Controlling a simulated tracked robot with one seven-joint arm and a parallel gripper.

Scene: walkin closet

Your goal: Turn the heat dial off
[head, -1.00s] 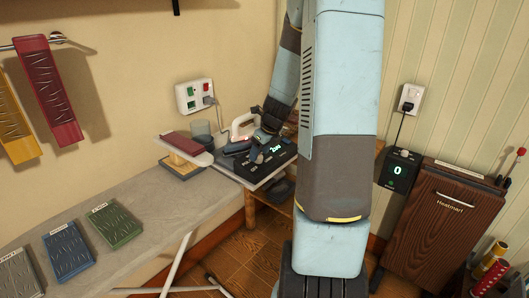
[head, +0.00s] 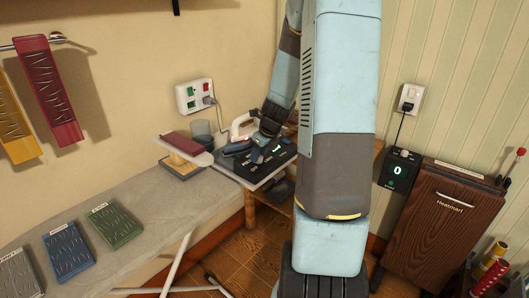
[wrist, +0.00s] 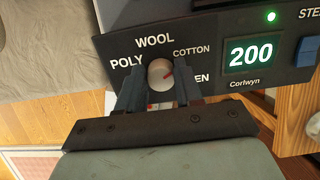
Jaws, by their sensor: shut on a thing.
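The mark points up and right, toward the COTTON label. POLY, WOOL and COTTON labels surround the dial, and another label ending in EN is partly hidden by a finger. A green display (wrist: 251,53) reads 200. My gripper (wrist: 160,80) is shut on the dial, one finger on each side. In the head view the panel (head: 272,162) sits on the ironing station, where my gripper (head: 259,141) partly covers it and hides the dial.
An iron (head: 243,127) stands behind the panel, near a wall outlet plate (head: 195,96). A sleeve board (head: 186,148) is to its left. A wooden Heatmart cabinet (head: 446,213) and a black box showing 0 (head: 397,171) stand right of my arm.

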